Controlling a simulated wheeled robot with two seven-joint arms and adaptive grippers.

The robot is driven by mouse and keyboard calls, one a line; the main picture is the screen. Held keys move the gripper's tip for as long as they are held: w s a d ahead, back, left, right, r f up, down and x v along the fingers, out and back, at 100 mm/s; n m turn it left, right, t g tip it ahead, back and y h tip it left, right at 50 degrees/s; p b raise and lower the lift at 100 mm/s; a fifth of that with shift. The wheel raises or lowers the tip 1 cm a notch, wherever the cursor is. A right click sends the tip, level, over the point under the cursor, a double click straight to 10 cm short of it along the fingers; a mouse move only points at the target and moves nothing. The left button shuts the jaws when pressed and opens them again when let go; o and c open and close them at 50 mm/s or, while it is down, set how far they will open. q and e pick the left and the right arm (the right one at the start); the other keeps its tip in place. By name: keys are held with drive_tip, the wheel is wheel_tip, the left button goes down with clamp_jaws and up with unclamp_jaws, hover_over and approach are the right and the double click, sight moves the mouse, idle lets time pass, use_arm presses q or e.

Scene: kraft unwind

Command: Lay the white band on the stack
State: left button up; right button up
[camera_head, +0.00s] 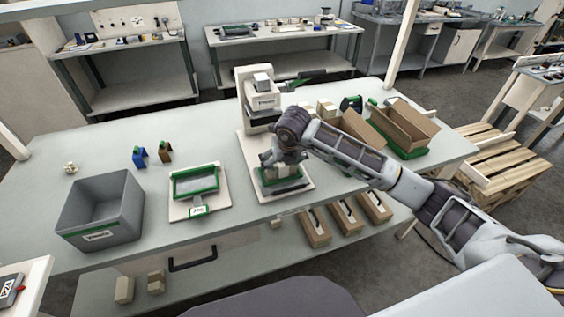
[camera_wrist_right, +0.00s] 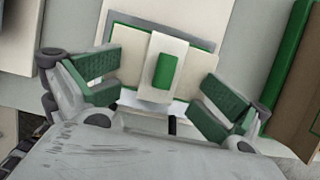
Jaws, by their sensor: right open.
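My right gripper (camera_head: 280,166) is over the green-rimmed tray (camera_head: 283,187) on the white board at the middle of the bench. In the right wrist view my right gripper (camera_wrist_right: 160,103) is open, its two green pads apart. Between and beyond the pads a white strip with a green patch (camera_wrist_right: 163,67), which looks like the white band, lies across a cream stack (camera_wrist_right: 127,66). The pads appear apart from both. In the head view the stack is mostly hidden by the gripper. My left gripper is not in view.
A white press-like machine (camera_head: 260,98) stands behind the tray. A second green-rimmed tray (camera_head: 195,184) and a grey bin (camera_head: 103,209) are to the left. Open cardboard boxes (camera_head: 402,127) stand at the right. The bench's left back area is mostly clear.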

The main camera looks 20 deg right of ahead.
drive_tip(key=shift+s+r, duration=0.1)
drive_tip(key=shift+r, duration=0.5)
drive_tip(key=v, duration=1)
drive_tip(key=shift+s+r, duration=0.15)
drive_tip(key=shift+s, duration=0.05)
